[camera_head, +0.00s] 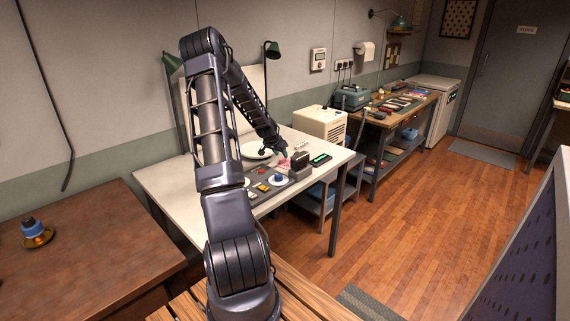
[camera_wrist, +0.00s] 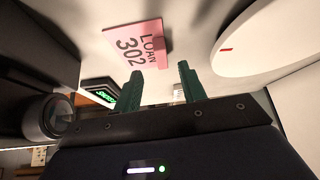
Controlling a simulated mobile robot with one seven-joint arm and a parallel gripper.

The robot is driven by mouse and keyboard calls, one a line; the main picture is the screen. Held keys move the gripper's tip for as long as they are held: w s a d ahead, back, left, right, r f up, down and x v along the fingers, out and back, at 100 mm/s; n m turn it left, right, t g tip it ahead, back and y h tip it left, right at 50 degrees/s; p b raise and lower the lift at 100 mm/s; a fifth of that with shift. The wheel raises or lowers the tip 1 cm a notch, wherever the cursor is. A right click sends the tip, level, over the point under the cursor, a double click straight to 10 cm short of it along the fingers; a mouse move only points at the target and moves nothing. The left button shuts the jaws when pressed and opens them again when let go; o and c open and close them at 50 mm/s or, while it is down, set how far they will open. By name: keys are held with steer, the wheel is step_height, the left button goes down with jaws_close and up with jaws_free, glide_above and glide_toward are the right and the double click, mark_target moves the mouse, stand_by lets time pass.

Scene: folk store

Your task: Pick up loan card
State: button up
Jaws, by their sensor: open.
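The loan card is a pink card printed "LOAN 302" (camera_wrist: 140,45). In the wrist view it lies on the white table just beyond my gripper's fingertips, a little left of centre. My gripper (camera_wrist: 160,78) has two green fingers spread apart with nothing between them. In the head view my gripper (camera_head: 283,153) is low over the white table (camera_head: 165,187), close to a small pink patch (camera_head: 284,163) that is probably the card. The arm and small size hide details there.
A white round plate (camera_wrist: 270,40) is right of the card in the wrist view. A dark block-shaped device (camera_head: 300,160) and a green-lit display (camera_head: 320,159) stand near the gripper. A dark tray with small items (camera_head: 262,178) lies in front.

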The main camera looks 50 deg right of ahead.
mark_target(283, 158)
steer(key=shift+a+x, duration=0.2)
steer(key=shift+x, duration=1.7)
steer(key=shift+w+f, duration=0.1)
steer(key=shift+w, duration=0.05)
jaws_close()
